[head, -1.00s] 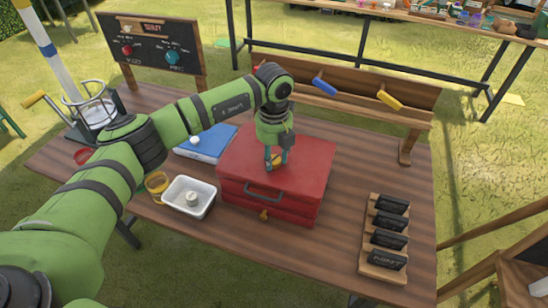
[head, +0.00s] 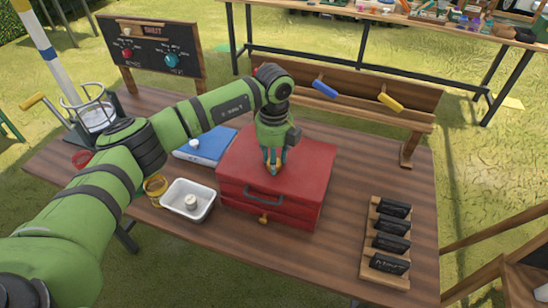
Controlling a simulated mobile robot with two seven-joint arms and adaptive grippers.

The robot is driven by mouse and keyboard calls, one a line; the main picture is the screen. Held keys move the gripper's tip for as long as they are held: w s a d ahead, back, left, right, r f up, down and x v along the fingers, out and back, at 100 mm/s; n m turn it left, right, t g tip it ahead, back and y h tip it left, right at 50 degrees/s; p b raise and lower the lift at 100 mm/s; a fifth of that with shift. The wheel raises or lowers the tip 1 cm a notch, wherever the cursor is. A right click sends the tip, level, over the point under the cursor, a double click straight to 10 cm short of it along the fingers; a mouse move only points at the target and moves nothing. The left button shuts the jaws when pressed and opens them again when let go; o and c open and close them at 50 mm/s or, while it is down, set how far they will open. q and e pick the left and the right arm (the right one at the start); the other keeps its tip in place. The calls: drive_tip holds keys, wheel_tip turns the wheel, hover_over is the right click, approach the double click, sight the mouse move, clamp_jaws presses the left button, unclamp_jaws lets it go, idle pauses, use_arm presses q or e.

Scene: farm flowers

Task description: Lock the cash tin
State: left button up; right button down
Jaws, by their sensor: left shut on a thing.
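The red cash tin (head: 305,165) stands on the wooden table in the middle of the head view, with its lid down. A dark handle (head: 263,196) is on its front and a small brass-coloured piece (head: 263,218) sits low on the front. My left gripper (head: 272,170) points down over the tin's lid. Its fingers are shut on a small yellowish thing, mostly hidden between them. I cannot tell what it is, or whether the fingertips touch the lid. My right gripper is not in view.
A white tray (head: 206,210) with a small pale object stands left of the tin, beside a yellow-rimmed jar (head: 155,190). A wooden rack (head: 370,262) with black blocks is at right. The table between tin and rack is clear.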

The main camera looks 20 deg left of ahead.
use_arm(q)
drive_tip(key=shift+s+f, duration=0.1)
drive_tip(key=shift+f, duration=0.1)
drive_tip(key=o, duration=1.2)
drive_tip(key=shift+c, duration=0.2)
drive_tip(key=shift+r, duration=0.1)
drive_tip(key=shift+r, duration=0.2)
wheel_tip(320, 180, up, 12)
drive_tip(key=shift+f, duration=0.2)
